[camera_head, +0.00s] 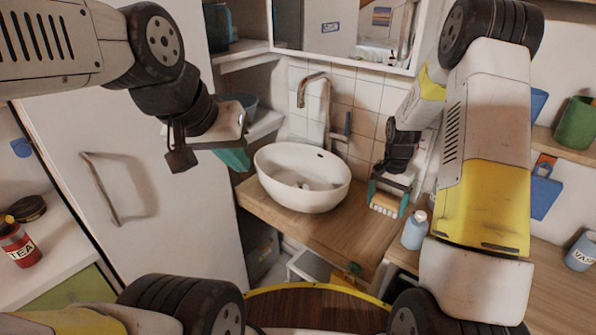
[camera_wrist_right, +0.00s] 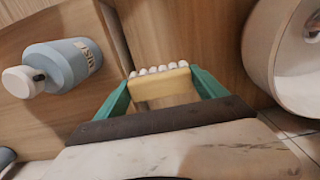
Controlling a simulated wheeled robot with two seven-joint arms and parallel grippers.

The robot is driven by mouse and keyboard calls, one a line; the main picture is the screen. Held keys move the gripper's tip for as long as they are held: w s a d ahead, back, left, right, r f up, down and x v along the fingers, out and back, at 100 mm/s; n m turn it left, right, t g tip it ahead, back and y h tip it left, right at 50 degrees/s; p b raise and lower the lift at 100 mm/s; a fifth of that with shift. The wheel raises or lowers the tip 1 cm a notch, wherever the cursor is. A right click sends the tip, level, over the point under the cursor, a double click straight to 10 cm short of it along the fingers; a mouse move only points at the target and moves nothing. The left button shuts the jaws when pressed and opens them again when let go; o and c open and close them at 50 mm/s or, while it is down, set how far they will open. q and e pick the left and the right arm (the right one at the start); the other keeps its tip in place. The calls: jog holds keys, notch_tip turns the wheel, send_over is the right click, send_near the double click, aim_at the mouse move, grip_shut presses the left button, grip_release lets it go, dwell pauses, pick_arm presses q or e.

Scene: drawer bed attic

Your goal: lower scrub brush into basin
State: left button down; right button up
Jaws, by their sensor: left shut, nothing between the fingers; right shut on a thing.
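The white oval basin (camera_head: 285,189) stands on the wooden counter in the head view, under the tap. Its rim also shows at the right edge of the right wrist view (camera_wrist_right: 262,50). My right gripper (camera_head: 387,205) is to the right of the basin, outside its rim. Its teal fingers are shut on the scrub brush (camera_wrist_right: 162,86), a pale yellow block with white bristles pointing away from the palm. The brush also shows in the head view (camera_head: 383,201), over the counter; its exact height is unclear. My left gripper (camera_head: 236,160) is shut and empty, left of the basin.
A pale blue bottle (camera_head: 414,231) stands right of the brush, and also shows in the right wrist view (camera_wrist_right: 62,62). The tap (camera_head: 314,90) rises behind the basin. Bare wooden counter (camera_head: 338,226) lies in front. A white door (camera_head: 150,190) is at left.

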jog(key=shift+a+r, duration=0.1)
jog(key=w+a+r, duration=0.3)
jog(key=a, duration=0.7)
jog(key=w+a+r, duration=0.3)
jog(key=w+a, duration=0.1)
jog(key=a, duration=0.6)
jog(key=w+a+r, duration=0.3)
jog(key=w+a, duration=0.1)
jog(key=a, duration=0.6)
jog(key=shift+a+r, duration=0.2)
jog(key=shift+a, duration=0.2)
jog(key=shift+f, duration=5.35)
jog(key=shift+f, duration=1.7)
